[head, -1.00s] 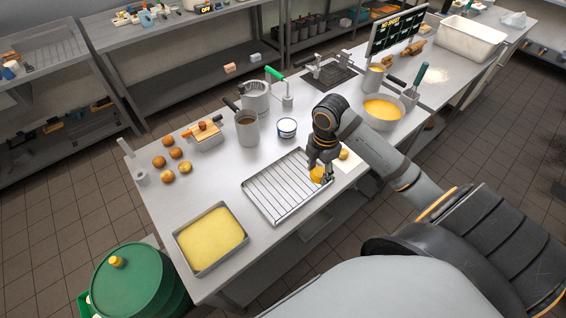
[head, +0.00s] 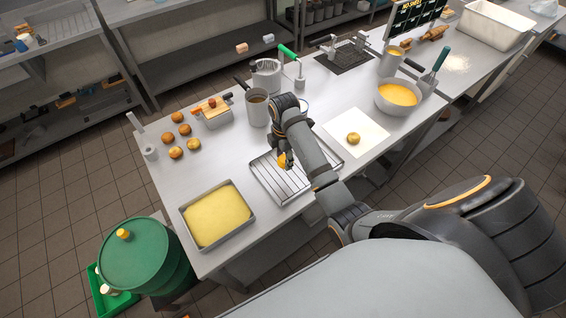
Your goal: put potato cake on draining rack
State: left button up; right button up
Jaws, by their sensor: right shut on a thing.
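The draining rack (head: 268,181), a metal tray with thin bars, lies in the middle of the near table, partly hidden by my right arm. My right gripper (head: 287,161) is shut on a golden potato cake (head: 283,161) over the rack's far part. I cannot tell whether the cake touches the bars. Another golden potato cake (head: 353,138) sits on a white board (head: 371,144) to the right of the rack. My left gripper is not in view.
A tray of yellow batter (head: 217,213) stands left of the rack. Several brown round pieces (head: 178,117) lie at the table's far left. A metal pot (head: 256,109) and a bowl of yellow liquid (head: 398,95) stand behind. A green barrel (head: 143,254) is on the floor.

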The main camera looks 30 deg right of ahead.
aim_at(283, 160)
jog(key=f, duration=0.2)
jog(key=shift+a+f, duration=0.2)
jog(key=shift+f, duration=0.1)
jog(key=shift+w+f, duration=0.15)
jog(key=shift+f, duration=0.3)
jog(key=shift+f+p, duration=0.1)
jog(key=shift+p, duration=0.2)
jog(key=o, duration=1.1)
jog(key=shift+o, duration=0.2)
